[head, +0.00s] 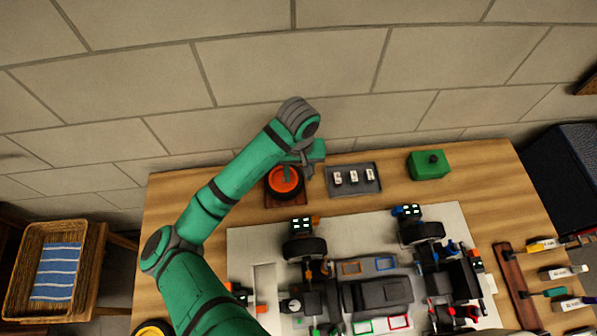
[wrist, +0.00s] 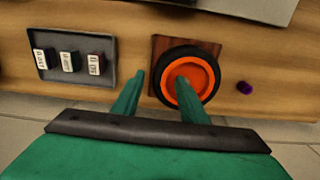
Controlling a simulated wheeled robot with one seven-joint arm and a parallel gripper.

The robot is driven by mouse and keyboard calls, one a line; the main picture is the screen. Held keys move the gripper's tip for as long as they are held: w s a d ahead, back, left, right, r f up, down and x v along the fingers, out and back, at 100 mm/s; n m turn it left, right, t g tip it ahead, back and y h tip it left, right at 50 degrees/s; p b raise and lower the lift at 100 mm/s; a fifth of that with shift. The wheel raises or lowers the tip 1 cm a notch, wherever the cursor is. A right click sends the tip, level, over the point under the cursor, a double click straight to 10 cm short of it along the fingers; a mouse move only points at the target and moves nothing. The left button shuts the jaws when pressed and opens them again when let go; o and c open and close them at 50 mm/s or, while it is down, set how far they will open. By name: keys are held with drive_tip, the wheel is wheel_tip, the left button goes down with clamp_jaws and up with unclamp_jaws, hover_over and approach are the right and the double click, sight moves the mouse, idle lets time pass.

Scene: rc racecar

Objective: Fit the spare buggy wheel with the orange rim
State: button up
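The spare wheel (head: 283,184), with a black tyre and orange rim, lies flat on a dark red-brown wooden pad (head: 270,204) at the back of the table. In the wrist view the wheel (wrist: 205,72) sits on the same pad (wrist: 160,47). My gripper (wrist: 161,77) is open and empty. One finger overlaps the orange rim in the picture, and the other is left of the tyre; contact cannot be told. In the head view my gripper (head: 297,172) is over the wheel's right side. The buggy (head: 385,293) stands on a pale board, wheels showing at its far side.
A grey tray (head: 368,189) with labelled blocks stands right of the wheel. A green box (head: 430,165) is farther right. A small purple piece (wrist: 244,87) lies near the pad. A tool rack (head: 520,285) is at right; a wicker basket (head: 86,270) is off the table's left side.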

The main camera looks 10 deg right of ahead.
wheel_tip(320, 180, up, 11)
idle(0.5)
drive_tip(key=shift+f, duration=0.1)
idle(0.4)
